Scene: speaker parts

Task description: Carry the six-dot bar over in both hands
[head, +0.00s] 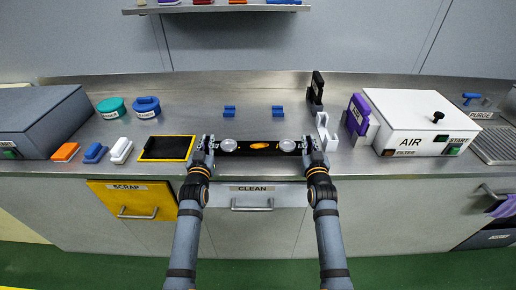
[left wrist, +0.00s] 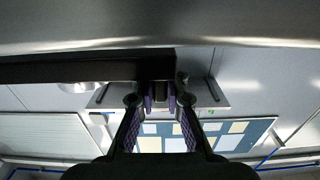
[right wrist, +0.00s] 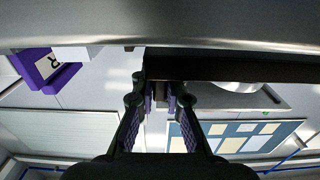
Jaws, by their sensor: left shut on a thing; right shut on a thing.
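The bar (head: 260,148) is long and black, with a round silver disc near each end and an orange oval in its middle. I cannot make out six dots on it. It lies level across the head view near the counter's front edge. My left gripper (head: 208,146) is shut on its left end and my right gripper (head: 311,146) is shut on its right end. In the left wrist view the bar (left wrist: 80,69) runs left from the fingers (left wrist: 157,100). In the right wrist view the bar (right wrist: 230,69) runs right from the fingers (right wrist: 160,100). Its height above the counter is unclear.
Two small blue holders (head: 229,111) (head: 277,111) stand behind the bar. A black-yellow tray (head: 167,148) lies left; a white bracket (head: 324,132), a black upright part (head: 316,92) and the white AIR box (head: 415,112) stand right. The counter between (head: 200,95) is clear.

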